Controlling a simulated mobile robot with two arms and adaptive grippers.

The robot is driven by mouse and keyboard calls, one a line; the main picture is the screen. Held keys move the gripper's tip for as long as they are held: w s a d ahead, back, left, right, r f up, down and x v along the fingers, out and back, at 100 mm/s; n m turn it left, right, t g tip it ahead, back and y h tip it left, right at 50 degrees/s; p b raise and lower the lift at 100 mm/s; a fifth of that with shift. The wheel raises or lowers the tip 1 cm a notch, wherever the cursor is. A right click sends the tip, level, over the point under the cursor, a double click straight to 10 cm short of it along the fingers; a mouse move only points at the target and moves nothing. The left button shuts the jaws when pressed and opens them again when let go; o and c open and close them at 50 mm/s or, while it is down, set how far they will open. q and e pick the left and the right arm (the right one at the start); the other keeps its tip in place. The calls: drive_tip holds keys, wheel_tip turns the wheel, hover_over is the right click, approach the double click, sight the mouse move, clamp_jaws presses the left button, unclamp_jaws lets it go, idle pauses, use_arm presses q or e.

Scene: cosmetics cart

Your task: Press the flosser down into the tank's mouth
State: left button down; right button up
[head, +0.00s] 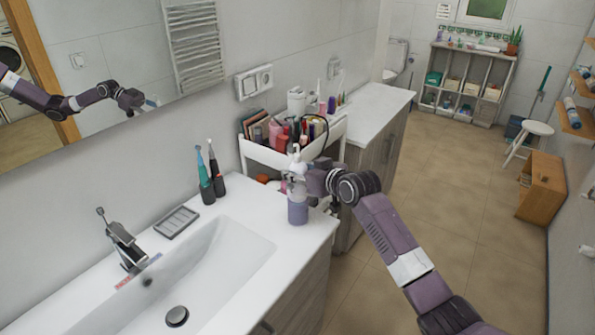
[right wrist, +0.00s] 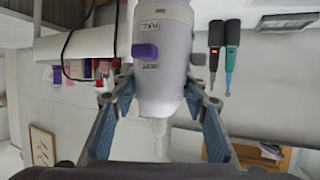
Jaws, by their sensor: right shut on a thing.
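The flosser (head: 298,165) is a pale body with a white nozzle at the top, standing about upright directly above the tank. The tank (head: 297,211) is a lavender, see-through container on the counter near its right end. My right gripper (head: 307,184) is shut on the flosser. The right wrist view, which is upside down, shows the flosser body (right wrist: 164,65) with a purple button between the fingers. The gripper partly hides where flosser and tank meet, so I cannot tell how far the flosser sits in the mouth. My left gripper is not in view.
The white counter (head: 262,216) has a sink (head: 215,268) and tap (head: 122,240) at left. Two electric toothbrushes (head: 211,175) and a grey soap dish (head: 177,223) stand behind the sink. A white cart (head: 270,157) full of cosmetics is close behind the tank.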

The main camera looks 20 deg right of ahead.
drive_tip(key=shift+f+b, duration=0.8)
drive_tip(key=shift+f, duration=0.4)
drive_tip(key=o, duration=1.2)
drive_tip(key=shift+o, duration=0.5)
drive_tip(key=v, duration=1.2)
